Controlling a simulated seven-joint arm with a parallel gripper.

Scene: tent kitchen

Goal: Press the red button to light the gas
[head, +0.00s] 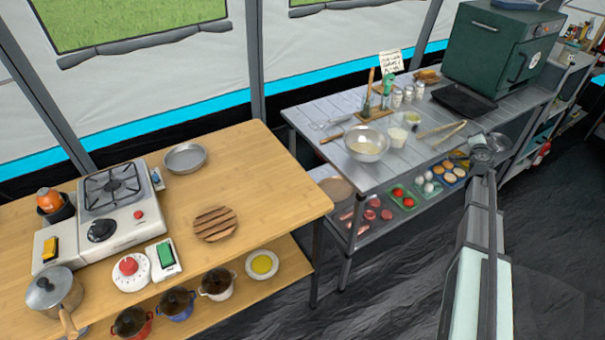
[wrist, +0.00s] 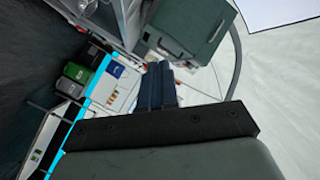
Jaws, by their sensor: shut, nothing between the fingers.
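A white gas stove (head: 125,222) with a black burner grate stands on the left wooden table. A small red button (head: 138,214) shows on its front panel, right of a black knob. A larger red dome (head: 128,265) sits on a round white base in front of the stove. Beside it is a white box with a green switch (head: 165,255). My arm is at the right of the head view, far from the stove, and its fingertips cannot be made out there. In the wrist view my gripper (wrist: 158,66) is shut and empty, its two dark fingers side by side. The stove is not in the wrist view.
A wooden trivet (head: 215,223), a metal pan (head: 185,158) and a lidded pot (head: 55,292) share the wooden table (head: 265,190). Several pots stand on its lower shelf. A grey table (head: 320,145) with a mixing bowl (head: 367,145) and a green oven (head: 500,50) lies to the right.

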